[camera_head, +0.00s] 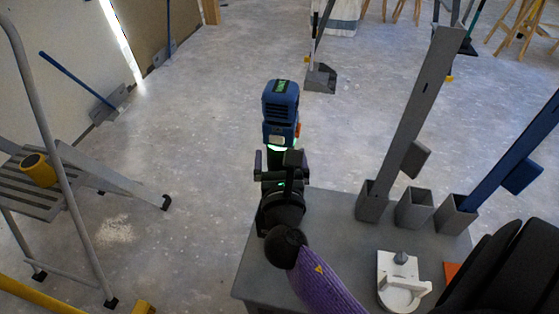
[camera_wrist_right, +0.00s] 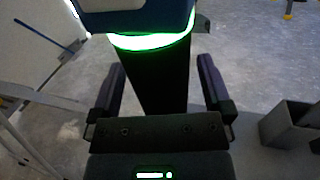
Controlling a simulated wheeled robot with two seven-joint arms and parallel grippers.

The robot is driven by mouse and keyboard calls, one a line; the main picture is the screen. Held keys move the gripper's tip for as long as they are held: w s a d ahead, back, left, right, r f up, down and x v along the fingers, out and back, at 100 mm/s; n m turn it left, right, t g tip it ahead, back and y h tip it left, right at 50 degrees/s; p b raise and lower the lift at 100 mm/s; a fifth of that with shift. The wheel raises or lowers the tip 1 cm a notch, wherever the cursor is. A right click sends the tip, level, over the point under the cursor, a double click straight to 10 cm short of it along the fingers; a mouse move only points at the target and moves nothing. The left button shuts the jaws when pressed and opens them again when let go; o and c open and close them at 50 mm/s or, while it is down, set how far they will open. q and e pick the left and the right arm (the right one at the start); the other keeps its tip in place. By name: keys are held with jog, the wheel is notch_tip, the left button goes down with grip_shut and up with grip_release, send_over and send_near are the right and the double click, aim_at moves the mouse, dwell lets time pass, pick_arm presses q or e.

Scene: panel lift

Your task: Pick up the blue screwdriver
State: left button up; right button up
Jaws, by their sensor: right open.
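The blue screwdriver (camera_head: 281,103) is a power tool with a blue body, a glowing green ring and a black handle, upright near the middle of the head view. In the right wrist view, its blue body (camera_wrist_right: 137,18) is cut off by the top edge, and the black handle shows below the green ring. My right gripper (camera_head: 281,168) is at the handle, below the blue body. In the right wrist view its two fingers (camera_wrist_right: 161,85) stand open on either side of the handle, with gaps. The lower handle is hidden behind the gripper. My left gripper is not in view.
A grey table (camera_head: 340,222) carries square grey sockets (camera_head: 414,209) with a grey post (camera_head: 418,105) and a blue post (camera_head: 518,148). A white fixture (camera_head: 400,282) stands near its front. A stepladder (camera_head: 45,190) is at left. The floor beyond the screwdriver is largely clear.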

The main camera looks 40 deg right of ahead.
jog(key=c, duration=1)
grip_shut()
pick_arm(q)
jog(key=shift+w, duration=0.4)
pick_arm(e)
jog(key=shift+r, duration=0.15)
